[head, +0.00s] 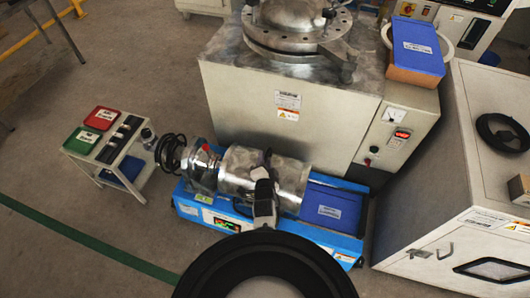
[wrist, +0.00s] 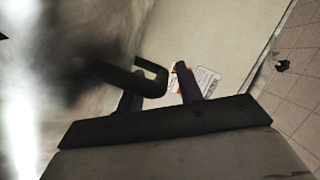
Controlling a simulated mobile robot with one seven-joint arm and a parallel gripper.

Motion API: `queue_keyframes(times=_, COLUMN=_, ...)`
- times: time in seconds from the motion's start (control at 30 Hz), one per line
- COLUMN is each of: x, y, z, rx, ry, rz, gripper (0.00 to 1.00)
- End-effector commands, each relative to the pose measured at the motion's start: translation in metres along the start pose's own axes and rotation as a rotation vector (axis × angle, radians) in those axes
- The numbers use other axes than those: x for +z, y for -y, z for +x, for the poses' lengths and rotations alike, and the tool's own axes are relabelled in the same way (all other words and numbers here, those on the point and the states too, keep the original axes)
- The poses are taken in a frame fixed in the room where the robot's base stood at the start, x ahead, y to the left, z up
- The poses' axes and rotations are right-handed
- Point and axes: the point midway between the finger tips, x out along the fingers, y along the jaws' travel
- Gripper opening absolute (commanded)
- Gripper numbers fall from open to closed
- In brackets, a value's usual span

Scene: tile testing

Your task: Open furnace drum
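The large beige furnace (head: 290,90) stands at the back centre in the head view, with a round bolted metal lid (head: 292,28) on top. A grey lever-like part (head: 342,52) sits at the lid's right edge. In the wrist view, my gripper (wrist: 160,92) has its two dark fingers spread apart. A dark bent handle (wrist: 152,78) shows at the fingers and overlaps the left one; the right finger stands clear of it. I cannot tell whether the handle touches the left finger. I cannot pick out my fingers surely in the head view.
A blue-based machine (head: 345,247) with a metal cylinder (head: 238,168) stands before the furnace. A blue box (head: 418,45) lies at the furnace's right. A small trolley (head: 108,150) is at left, a beige cabinet (head: 455,220) at right. Floor at lower left is clear.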

Motion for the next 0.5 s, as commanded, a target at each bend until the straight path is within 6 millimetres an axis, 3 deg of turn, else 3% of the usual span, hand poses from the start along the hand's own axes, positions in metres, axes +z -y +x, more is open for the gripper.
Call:
queue_keyframes(times=0.47, x=0.0012, y=-0.0019, z=-0.0009, rx=0.000, ry=0.000, rz=0.000, gripper=0.36)
queue_keyframes(times=0.5, x=0.0012, y=-0.0019, z=-0.0009, rx=0.000, ry=0.000, rz=0.000, gripper=0.32)
